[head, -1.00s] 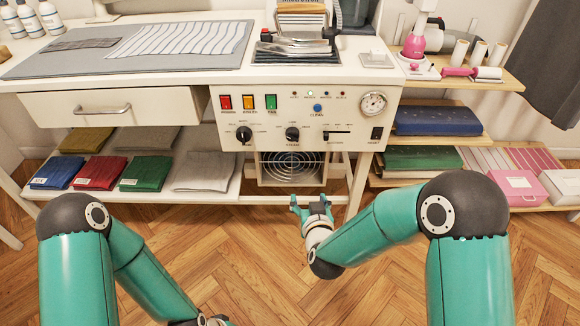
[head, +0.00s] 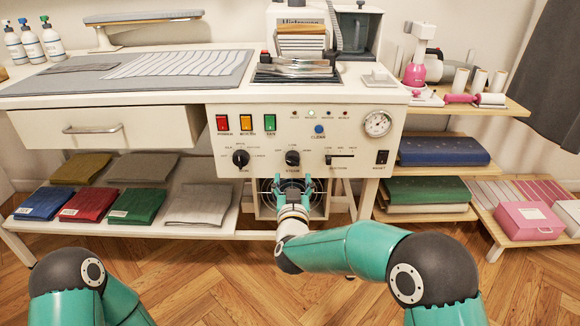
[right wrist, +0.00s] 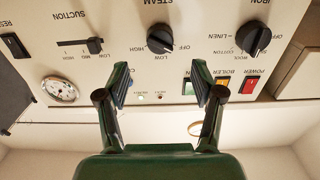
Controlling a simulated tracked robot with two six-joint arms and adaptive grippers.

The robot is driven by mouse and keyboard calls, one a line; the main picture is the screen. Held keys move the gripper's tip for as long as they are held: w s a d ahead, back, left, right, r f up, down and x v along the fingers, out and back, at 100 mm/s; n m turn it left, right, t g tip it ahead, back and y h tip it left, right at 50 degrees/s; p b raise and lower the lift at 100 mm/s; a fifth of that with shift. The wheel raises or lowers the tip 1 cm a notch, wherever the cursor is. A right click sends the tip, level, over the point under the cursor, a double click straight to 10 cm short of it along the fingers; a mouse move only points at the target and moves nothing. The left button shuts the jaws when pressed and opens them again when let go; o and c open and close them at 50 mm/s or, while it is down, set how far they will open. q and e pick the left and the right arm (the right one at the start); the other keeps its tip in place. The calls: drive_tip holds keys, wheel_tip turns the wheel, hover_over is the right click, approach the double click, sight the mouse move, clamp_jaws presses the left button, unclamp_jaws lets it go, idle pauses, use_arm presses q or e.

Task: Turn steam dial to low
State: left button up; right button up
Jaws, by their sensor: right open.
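The black steam dial (head: 292,158) is on the white control panel (head: 222,176), between the iron dial (head: 240,158) and the suction slider (head: 341,156). The steam dial also shows in the right wrist view (right wrist: 160,38), upside down, with LOW and OFF printed beside it; I cannot surely read its pointer. My right gripper (head: 291,184) is open and empty in front of the panel, just below the steam dial in the head view. Its fingers (right wrist: 161,75) are spread on either side of the dial's line, apart from it. My left gripper is out of view.
Power (head: 222,123), boiler (head: 244,123) and fan (head: 270,123) switches and a blue button (head: 319,129) sit above the dials. A gauge (head: 377,123) and reset switch (head: 382,157) are at right. A cloth-laden shelf (head: 120,227) lies lower left.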

sight(292, 164)
drive_tip(key=w, duration=0.8)
drive_tip(key=shift+b, duration=0.4)
